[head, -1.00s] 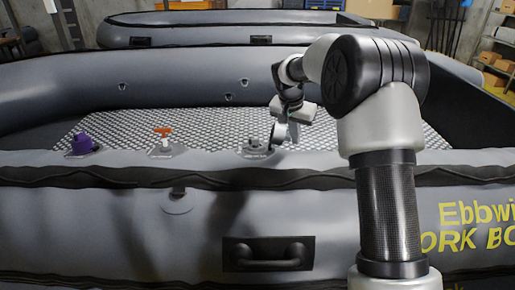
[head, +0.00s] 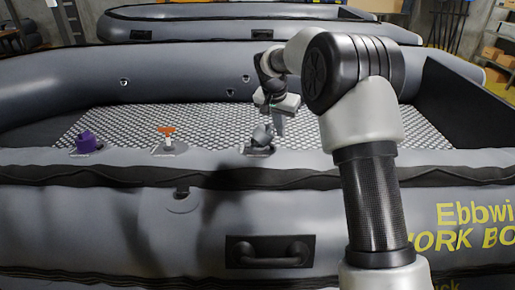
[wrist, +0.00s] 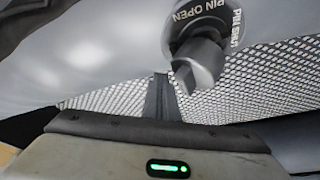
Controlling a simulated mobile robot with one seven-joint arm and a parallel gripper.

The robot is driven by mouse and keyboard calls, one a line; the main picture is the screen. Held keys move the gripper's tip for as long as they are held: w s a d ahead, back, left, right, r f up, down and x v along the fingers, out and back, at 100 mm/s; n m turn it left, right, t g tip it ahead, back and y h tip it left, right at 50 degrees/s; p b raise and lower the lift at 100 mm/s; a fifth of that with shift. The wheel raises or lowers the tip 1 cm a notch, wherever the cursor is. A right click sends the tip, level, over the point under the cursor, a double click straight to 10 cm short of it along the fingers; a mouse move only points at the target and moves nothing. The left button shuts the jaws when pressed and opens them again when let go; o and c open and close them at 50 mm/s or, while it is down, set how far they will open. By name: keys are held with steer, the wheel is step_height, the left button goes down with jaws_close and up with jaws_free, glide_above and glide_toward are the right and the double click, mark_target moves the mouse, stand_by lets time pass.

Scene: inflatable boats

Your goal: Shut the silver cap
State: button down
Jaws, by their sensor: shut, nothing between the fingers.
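The silver-grey cap (head: 263,133) is at the rightmost valve on the near boat tube in the head view. It looks tilted over its valve base (head: 258,150). In the wrist view the cap (wrist: 198,62) shows a raised grip and covers part of a round base lettered "PIN OPEN" (wrist: 203,14). I cannot tell whether it is seated. My gripper (head: 279,133) is shut and empty, just right of the cap, pointing down. Its narrow fingers (wrist: 160,97) show in the wrist view, apart from the cap there.
An orange T-shaped valve piece (head: 166,131) and a purple cap (head: 86,142) stand left along the same tube (head: 120,163). A patterned floor (head: 215,125) lies behind them. A black handle (head: 270,251) is on the tube's front. A second boat (head: 215,22) is behind.

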mark_target(257, 128)
steer(key=shift+w+a+r, duration=0.1)
steer(key=shift+a+r, duration=0.1)
steer(key=shift+r, duration=0.3)
steer(key=shift+w+a+r+p, duration=0.1)
steer(key=shift+a+r+p, duration=0.2)
steer(key=shift+a+p, duration=0.25)
steer(key=shift+a, duration=1.25)
steer(key=shift+a+f, duration=0.2)
steer(key=shift+a, duration=0.75)
steer(key=shift+s+a+f, duration=0.35)
steer(key=shift+a+f, duration=0.25)
steer(key=shift+a, duration=0.25)
steer(key=r+p, duration=0.1)
steer(key=r, duration=0.1)
steer(key=r+p, duration=0.1)
steer(key=r, duration=0.1)
steer(key=a+r+p, duration=0.1)
steer(key=r, duration=0.1)
steer(key=shift+w, duration=0.1)
steer(key=shift+w+d+r+p, duration=0.15)
steer(key=shift+d+r+p, duration=0.3)
steer(key=shift+r+p, duration=0.3)
